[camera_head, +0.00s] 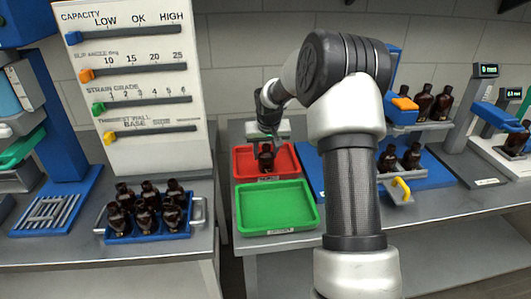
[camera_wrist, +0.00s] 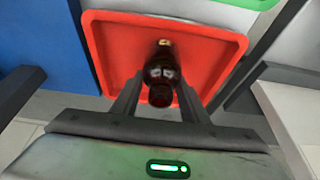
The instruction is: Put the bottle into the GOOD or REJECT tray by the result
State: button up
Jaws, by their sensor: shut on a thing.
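My gripper (camera_wrist: 158,98) is shut on an amber bottle (camera_wrist: 160,75), with one finger on each side of it in the wrist view. In the head view the held bottle (camera_head: 266,158) is at the red tray (camera_head: 241,166), inside its outline. I cannot tell whether its base touches the tray floor. The red tray also fills the middle of the wrist view (camera_wrist: 110,45) and holds no other bottle that I can see. The green tray (camera_head: 277,206) is in front of the red one and is empty. The trays' label print is too small to read.
A blue rack (camera_head: 150,236) of several amber bottles stands at the left. A gauge board (camera_head: 135,80) with coloured sliders rises behind it. At the right are a blue fixture (camera_head: 430,178) with bottles and a scale display (camera_head: 487,70). My arm hides part of the bench.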

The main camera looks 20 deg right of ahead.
aim_at(267, 161)
jog(key=o, duration=1.1)
jog(key=shift+f, duration=0.15)
jog(key=shift+r, duration=0.4)
jog(key=shift+p+v, duration=0.4)
jog(key=shift+v, duration=5.4)
jog(key=shift+s, duration=0.1)
